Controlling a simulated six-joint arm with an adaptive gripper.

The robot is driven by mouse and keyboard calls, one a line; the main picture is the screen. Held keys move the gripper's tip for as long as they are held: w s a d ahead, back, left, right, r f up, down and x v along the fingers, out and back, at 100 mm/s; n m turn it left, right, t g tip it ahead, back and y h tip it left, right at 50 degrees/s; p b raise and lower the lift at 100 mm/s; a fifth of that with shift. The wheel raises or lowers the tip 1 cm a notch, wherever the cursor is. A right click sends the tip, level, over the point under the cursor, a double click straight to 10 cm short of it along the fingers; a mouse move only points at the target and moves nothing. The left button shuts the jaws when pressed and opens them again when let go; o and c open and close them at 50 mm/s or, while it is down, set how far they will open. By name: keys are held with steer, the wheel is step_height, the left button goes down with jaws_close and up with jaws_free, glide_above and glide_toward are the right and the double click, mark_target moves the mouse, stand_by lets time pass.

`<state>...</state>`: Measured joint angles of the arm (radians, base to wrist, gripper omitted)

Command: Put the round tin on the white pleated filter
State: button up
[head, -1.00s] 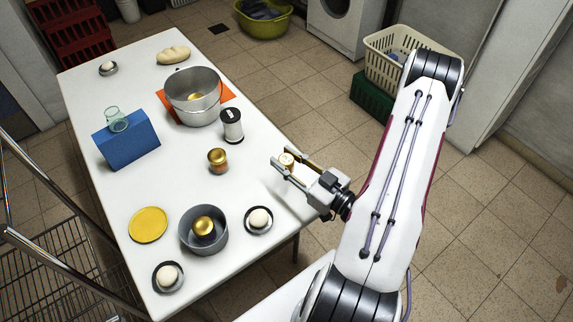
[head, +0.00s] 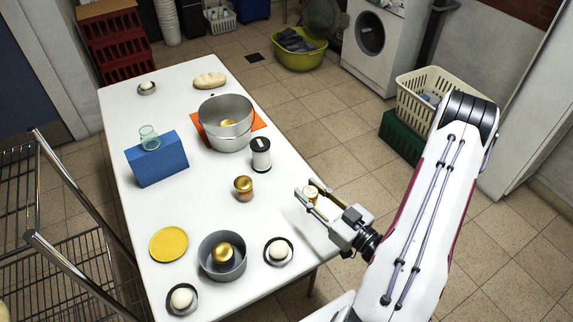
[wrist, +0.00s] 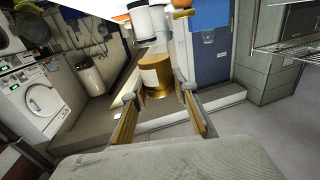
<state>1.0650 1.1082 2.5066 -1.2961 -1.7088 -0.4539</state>
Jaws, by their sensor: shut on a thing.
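The round tin (head: 311,193), gold with a cream label, is between the fingers of my gripper (head: 310,201), which is shut on it near the table's right edge. In the wrist view the tin (wrist: 157,77) sits between the two fingertips (wrist: 157,91). The white pleated filter appears to be the white cylinder with black ends (head: 261,155), standing upright beyond the tin and to its left; its pleats are too small to make out. The tin and filter are apart.
A copper jar with a gold lid (head: 244,189) stands left of the tin. A large pot (head: 226,135) on an orange mat (head: 259,121) is behind the filter. A blue block (head: 158,160), yellow plate (head: 168,244) and grey pot (head: 222,268) are farther left or nearer.

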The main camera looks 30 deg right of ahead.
steer(key=w+a+r+n+y, duration=0.1)
steer(key=w+a+r+y, duration=0.2)
steer(key=w, duration=0.5)
steer(key=w+a+r+n, duration=0.1)
steer(key=w+a+r, duration=0.2)
steer(key=w+a, duration=0.45)
steer(key=w+d+r+m+h, duration=0.4)
steer(key=w+d+r+h, duration=0.1)
steer(key=w+d, duration=0.4)
steer(key=shift+w+h, duration=0.65)
steer(key=shift+h, duration=0.05)
glide_above(260, 143)
steer(key=shift+f, duration=2.85)
steer(key=shift+f, duration=2.05)
